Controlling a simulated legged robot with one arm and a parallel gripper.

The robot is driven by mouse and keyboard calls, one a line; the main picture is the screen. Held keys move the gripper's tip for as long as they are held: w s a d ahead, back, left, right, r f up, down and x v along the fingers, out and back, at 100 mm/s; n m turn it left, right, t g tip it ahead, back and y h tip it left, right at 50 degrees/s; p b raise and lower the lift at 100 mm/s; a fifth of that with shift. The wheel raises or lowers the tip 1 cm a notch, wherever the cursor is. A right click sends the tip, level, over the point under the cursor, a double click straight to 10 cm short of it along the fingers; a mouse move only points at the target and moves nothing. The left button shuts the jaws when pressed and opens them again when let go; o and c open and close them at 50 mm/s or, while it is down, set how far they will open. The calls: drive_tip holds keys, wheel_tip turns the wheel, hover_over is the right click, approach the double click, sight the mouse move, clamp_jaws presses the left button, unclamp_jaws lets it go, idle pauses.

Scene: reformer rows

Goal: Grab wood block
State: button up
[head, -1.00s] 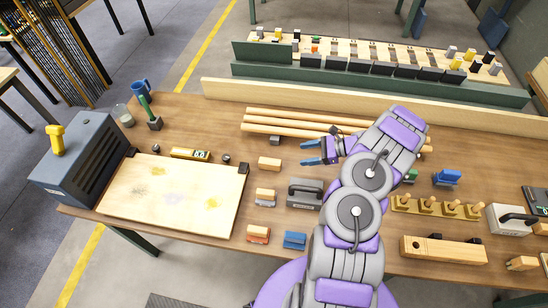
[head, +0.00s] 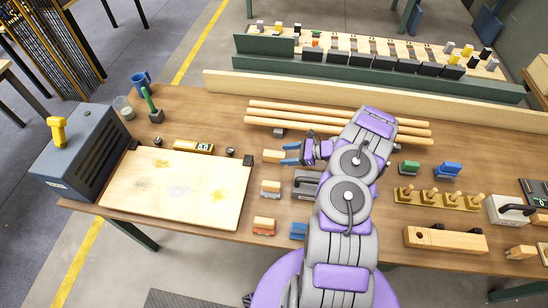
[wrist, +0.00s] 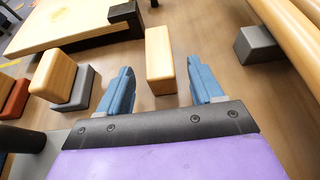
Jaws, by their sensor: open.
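A small light wood block (head: 272,156) lies on the brown workbench, right of the pale board. In the wrist view the wood block (wrist: 159,58) stands between and just ahead of the two blue fingertips. My gripper (head: 290,154) is open and empty, pointing left at the block. In the wrist view the fingers of my gripper (wrist: 158,88) are spread on either side of the block's near end, with a gap on both sides.
A wood-topped grey block (head: 270,188) and a dark-handled grey tool (head: 307,183) lie nearer the front. Long wooden rods (head: 330,120) lie behind my gripper, with a small grey block (wrist: 258,45) beside them. The pale board (head: 177,187) is to the left.

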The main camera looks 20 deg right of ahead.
sight(280, 154)
drive_tip(key=shift+x, duration=2.65)
drive_tip(key=shift+w+a+r, duration=0.1)
drive_tip(key=shift+w+a, duration=0.15)
drive_tip(key=shift+a, duration=0.2)
drive_tip(key=shift+d, duration=0.35)
drive_tip(key=c, duration=0.7)
drive_tip(key=shift+a, duration=0.25)
drive_tip(key=c, duration=0.4)
drive_tip(key=shift+r, duration=0.1)
